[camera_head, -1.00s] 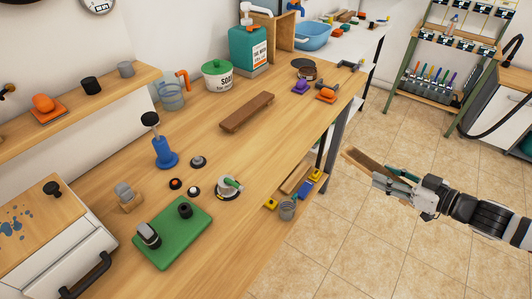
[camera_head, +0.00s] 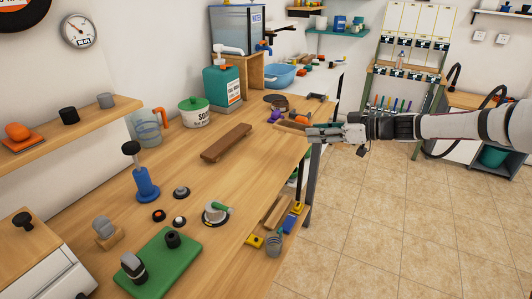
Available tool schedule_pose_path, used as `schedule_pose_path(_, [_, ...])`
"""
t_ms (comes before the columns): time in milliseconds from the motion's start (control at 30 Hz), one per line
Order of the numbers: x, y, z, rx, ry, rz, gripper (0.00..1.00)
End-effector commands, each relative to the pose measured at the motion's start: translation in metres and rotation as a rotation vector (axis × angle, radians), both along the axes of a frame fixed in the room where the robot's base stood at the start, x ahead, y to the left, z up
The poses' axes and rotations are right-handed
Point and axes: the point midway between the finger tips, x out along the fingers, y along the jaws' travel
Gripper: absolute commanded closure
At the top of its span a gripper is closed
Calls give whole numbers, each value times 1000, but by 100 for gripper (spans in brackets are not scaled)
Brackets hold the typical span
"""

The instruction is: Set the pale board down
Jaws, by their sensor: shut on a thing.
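The pale board (camera_head: 292,127) is a flat tan wooden piece, held at the right edge of the workbench. It is seen nearly edge-on, and part of it is hidden by my gripper. My gripper (camera_head: 318,134) comes in from the right and is shut on the board. The board appears over or just beside the bench edge; I cannot tell whether it touches the bench top.
A darker brown board (camera_head: 226,143) lies on the workbench (camera_head: 235,172). Orange (camera_head: 301,120) and purple (camera_head: 274,116) items and a dark round dish (camera_head: 279,103) stand close behind the held board.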

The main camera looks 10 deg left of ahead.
Motion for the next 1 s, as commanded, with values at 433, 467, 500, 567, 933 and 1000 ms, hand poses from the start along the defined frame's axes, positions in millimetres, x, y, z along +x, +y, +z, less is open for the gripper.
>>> schedule_pose_path(433, [-9, 106, -10, 0, 1, 4, 89])
schedule_pose_path(467, [-9, 111, -10, 2, 1, 3, 89])
schedule_pose_path(500, [-9, 118, -11, 0, 1, 3, 89])
schedule_pose_path(567, [-10, 125, -12, 0, 1, 2, 89])
schedule_pose_path(933, [-11, 147, -33, 0, 5, -1, 89])
schedule_pose_path(1000, [-11, 147, -42, 0, 4, 0, 89])
